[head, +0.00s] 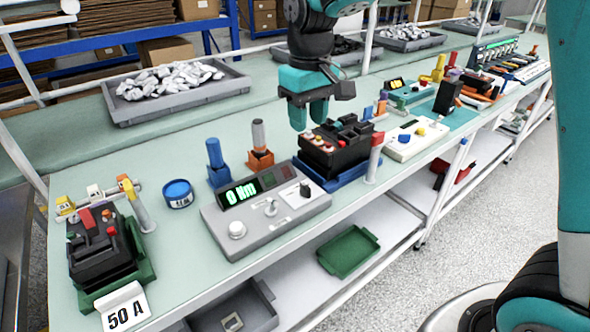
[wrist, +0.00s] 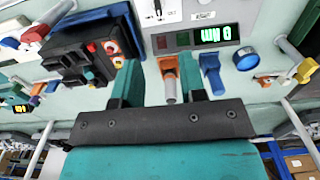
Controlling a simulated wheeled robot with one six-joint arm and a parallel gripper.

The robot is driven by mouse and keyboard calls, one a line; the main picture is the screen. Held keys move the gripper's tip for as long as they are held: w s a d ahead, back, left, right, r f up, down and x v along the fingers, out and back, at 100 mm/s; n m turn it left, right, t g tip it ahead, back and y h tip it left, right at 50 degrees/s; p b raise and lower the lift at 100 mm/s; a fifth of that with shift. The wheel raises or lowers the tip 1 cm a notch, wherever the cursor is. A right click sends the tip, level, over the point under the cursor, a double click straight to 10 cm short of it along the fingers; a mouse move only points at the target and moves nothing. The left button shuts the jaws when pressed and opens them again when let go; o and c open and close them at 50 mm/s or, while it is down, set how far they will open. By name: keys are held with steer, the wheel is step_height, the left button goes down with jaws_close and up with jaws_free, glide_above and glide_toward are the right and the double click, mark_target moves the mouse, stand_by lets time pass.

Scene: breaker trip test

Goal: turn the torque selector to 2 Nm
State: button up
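A grey tester box (head: 262,222) stands on the bench with a lit green display (head: 240,193) reading "0 Nm". Its top carries a pale round knob (head: 237,229) at the left, a small lever-like control (head: 271,208) in the middle and a dark control (head: 304,190) at the right. I cannot read which is the torque selector. The display also shows upside down in the wrist view (wrist: 211,34). My gripper (head: 309,117) is open and empty, above the bench behind the box's right end. Its teal fingers stand apart in the wrist view (wrist: 160,88).
A black breaker (head: 335,150) in a blue tray sits right of the tester. An orange holder with a grey-handled tool (head: 259,145) and a blue-handled tool (head: 215,155) stand behind it. Another breaker (head: 100,250) in a green tray and a "50 A" card (head: 125,308) are at left.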

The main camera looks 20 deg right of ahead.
glide_toward(305, 186)
step_height(305, 186, down, 10)
steer(key=shift+r+p, duration=0.1)
steer(key=shift+p, duration=0.25)
steer(key=shift+c, duration=0.2)
jaws_close()
